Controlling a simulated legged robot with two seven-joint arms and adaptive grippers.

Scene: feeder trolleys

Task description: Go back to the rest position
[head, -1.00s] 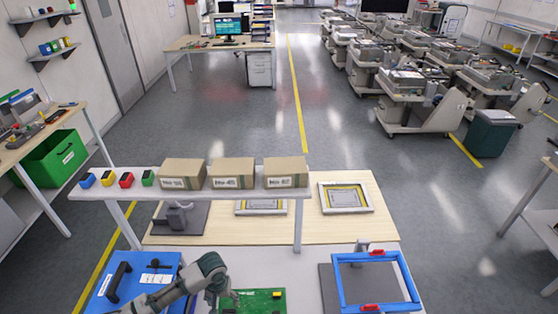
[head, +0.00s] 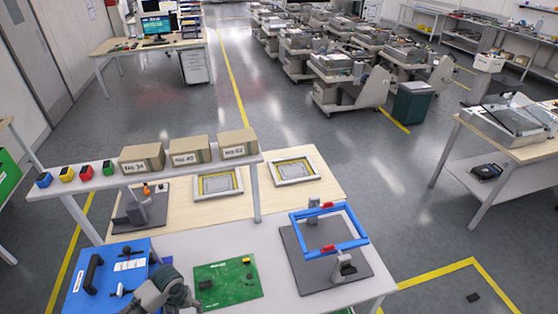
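Part of my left arm shows at the bottom edge of the head view, bent, over the front of the table between a blue case and a green circuit board (head: 227,283). The arm runs out of the picture at the bottom, and my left gripper is not visible. My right arm and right gripper are not in view. The blue case (head: 108,275) with a black handle lies at the left. The board lies flat on the white tabletop (head: 215,243).
A blue frame fixture (head: 362,243) on a grey plate stands at the right of the table. A raised shelf (head: 110,189) holds three boxes (head: 190,152) and several small coloured bins. Feeder trolleys (head: 345,90) stand farther back.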

